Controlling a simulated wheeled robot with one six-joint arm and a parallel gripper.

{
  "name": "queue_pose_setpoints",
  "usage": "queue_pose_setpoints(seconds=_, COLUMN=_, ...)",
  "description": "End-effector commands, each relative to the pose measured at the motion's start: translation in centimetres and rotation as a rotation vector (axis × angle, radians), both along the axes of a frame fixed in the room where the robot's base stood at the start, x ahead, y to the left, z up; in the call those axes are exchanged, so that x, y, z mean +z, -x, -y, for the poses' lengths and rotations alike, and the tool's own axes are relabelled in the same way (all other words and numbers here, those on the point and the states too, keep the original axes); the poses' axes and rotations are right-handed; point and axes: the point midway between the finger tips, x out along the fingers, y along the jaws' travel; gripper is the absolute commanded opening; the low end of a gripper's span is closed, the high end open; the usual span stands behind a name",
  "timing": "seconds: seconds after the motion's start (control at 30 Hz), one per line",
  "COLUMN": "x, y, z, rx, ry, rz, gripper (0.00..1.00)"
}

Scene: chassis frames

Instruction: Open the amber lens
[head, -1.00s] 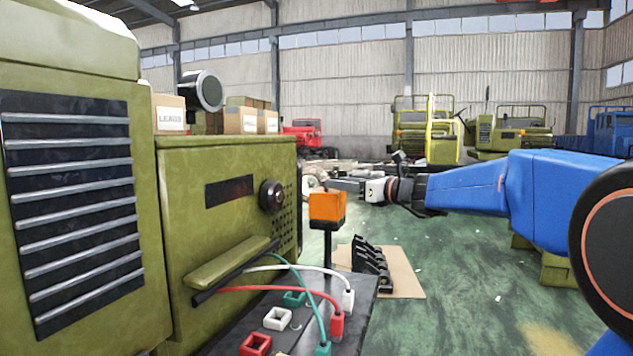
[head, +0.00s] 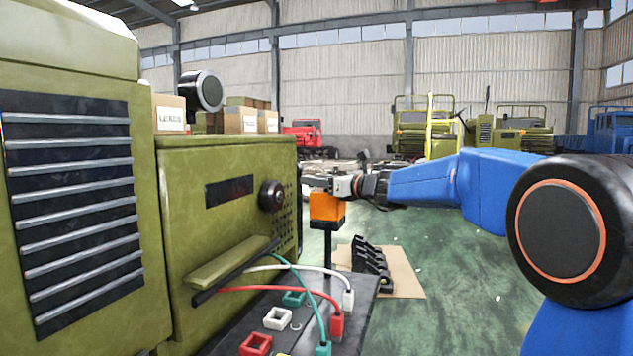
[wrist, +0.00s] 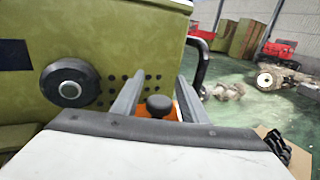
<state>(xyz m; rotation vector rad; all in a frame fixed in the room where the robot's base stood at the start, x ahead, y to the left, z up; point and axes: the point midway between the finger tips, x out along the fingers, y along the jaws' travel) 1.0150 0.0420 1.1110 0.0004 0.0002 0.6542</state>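The amber lens (head: 326,208) is an orange box-like block on top of a dark post at the edge of the dark shelf. My gripper (head: 312,183) is at the top of the lens in the head view, coming in from the right. In the wrist view my gripper (wrist: 158,92) has its two grey fingers spread apart. A dark round knob (wrist: 159,105) shows between them, with orange of the lens (wrist: 172,112) just below it. The fingers look apart from the knob. Much of the lens is hidden by my gripper's body in the wrist view.
A green cabinet (head: 225,215) with a round black knob (head: 272,195) stands close on the left. The dark shelf (head: 355,300) carries coloured sockets and several cables. A black rack (head: 370,265) on cardboard sits on the floor.

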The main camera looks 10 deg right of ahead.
Motion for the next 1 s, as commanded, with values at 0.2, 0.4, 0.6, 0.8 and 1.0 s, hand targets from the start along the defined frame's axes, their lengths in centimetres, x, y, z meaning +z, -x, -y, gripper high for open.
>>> queue_pose_setpoints(seconds=0.2, x=0.0, y=0.0, z=0.0, rx=0.000, ry=0.000, rz=0.000, gripper=0.00)
queue_pose_setpoints(seconds=0.4, x=0.0, y=0.0, z=0.0, rx=0.000, ry=-0.003, rz=-0.005, gripper=0.00)
queue_pose_setpoints(seconds=0.6, x=0.3, y=-0.5, z=0.3, rx=0.000, ry=-0.023, rz=-0.041, gripper=0.00)
queue_pose_setpoints(seconds=0.8, x=0.9, y=-1.3, z=0.9, rx=-0.001, ry=-0.074, rz=-0.130, gripper=0.00)
queue_pose_setpoints(seconds=1.0, x=1.3, y=-1.8, z=1.8, rx=-0.001, ry=-0.146, rz=-0.255, gripper=0.00)
